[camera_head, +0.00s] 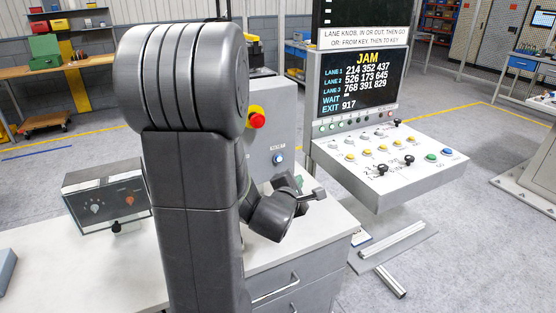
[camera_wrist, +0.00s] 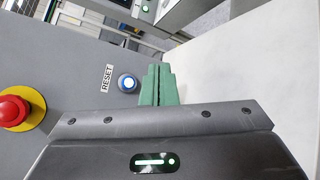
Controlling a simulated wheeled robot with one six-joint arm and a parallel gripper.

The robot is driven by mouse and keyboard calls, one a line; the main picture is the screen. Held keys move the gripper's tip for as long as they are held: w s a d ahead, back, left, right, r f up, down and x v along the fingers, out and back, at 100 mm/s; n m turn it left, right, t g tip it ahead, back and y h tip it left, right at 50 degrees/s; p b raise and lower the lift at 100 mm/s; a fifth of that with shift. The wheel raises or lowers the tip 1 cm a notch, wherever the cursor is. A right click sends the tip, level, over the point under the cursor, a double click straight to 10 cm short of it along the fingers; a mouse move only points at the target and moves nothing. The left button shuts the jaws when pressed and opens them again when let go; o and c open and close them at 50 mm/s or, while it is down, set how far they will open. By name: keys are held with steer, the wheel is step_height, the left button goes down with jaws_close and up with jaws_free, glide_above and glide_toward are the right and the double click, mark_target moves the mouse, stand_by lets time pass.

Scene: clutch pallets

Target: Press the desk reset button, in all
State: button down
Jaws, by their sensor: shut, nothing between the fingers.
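The reset button is a round blue-white button in a dark ring (camera_wrist: 128,83) on a grey panel, beside a RESET label (camera_wrist: 107,78) in the wrist view. In the head view the blue button (camera_head: 278,158) sits on the front of a grey box (camera_head: 271,120) on the desk. My gripper (camera_wrist: 158,70) is shut and empty, its green fingers together. In the wrist view the fingertips are just right of the button, with no visible contact. In the head view my gripper (camera_head: 299,180) is low and right of the button, partly hidden by my wrist.
A red emergency button on a yellow base (camera_wrist: 14,109) is on the same panel; it also shows in the head view (camera_head: 257,120). A control console (camera_head: 380,165) with a JAM screen (camera_head: 360,82) stands right. A small dial box (camera_head: 104,195) stands left on the white desk (camera_head: 90,270).

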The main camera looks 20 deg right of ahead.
mark_target(279, 158)
steer(key=shift+w+a+p, duration=0.2)
steer(key=shift+w+p, duration=0.6)
steer(key=shift+w, duration=1.4)
steer(key=shift+w+a+p, duration=0.15)
steer(key=shift+w+p, duration=0.65)
steer(key=shift+w, duration=1.4)
steer(key=shift+w+p, duration=0.35)
steer(key=shift+w, duration=0.05)
steer(key=shift+w+p, duration=0.3)
steer(key=shift+w, duration=0.15)
steer(key=shift+s, duration=0.85)
